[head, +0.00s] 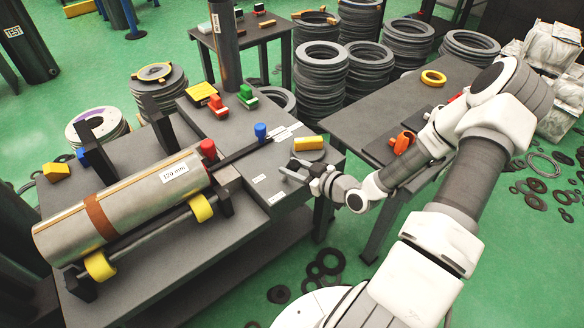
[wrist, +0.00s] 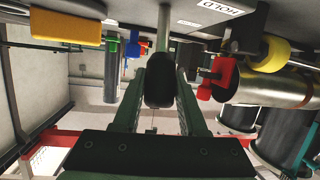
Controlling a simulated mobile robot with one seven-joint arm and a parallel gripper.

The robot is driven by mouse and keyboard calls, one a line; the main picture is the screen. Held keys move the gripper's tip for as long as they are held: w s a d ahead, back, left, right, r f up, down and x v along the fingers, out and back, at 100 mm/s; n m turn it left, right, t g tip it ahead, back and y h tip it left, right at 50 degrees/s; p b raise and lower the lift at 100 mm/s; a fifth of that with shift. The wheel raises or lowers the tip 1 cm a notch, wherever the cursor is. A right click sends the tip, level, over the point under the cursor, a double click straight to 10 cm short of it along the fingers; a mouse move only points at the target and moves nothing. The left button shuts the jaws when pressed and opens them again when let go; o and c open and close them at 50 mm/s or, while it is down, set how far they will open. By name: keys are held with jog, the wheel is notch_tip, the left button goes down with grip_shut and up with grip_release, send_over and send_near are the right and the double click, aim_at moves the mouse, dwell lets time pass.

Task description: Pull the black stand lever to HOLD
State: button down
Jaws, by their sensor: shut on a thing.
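My gripper (head: 298,173) is at the right end of the grey bench. In the wrist view its two green fingers (wrist: 160,84) are shut on the black knob (wrist: 158,92) of the stand lever. The lever's pale rod (wrist: 164,28) runs from the knob toward the bench, at the top of the wrist view. The HOLD label (wrist: 221,6) is at the top, right of the rod, and a second small label (wrist: 189,22) is nearer the rod. In the head view the knob is hidden by or lost against the gripper, and the small white labels (head: 277,198) there are unreadable.
A steel cylinder (head: 130,205) marked 120 mm lies on the bench rollers. A red knob (head: 207,149), a blue knob (head: 260,131) and a yellow block (head: 308,143) are near my gripper. A dark table (head: 375,110) stands to the right; stacked rings (head: 320,75) are behind.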

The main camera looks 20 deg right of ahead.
jog(key=shift+s+f, duration=0.1)
jog(key=shift+c, duration=2.3)
grip_release()
jog(key=p+v, duration=0.4)
jog(key=v, duration=1.3)
jog(key=shift+p, duration=0.35)
jog(key=shift+s+d, duration=0.15)
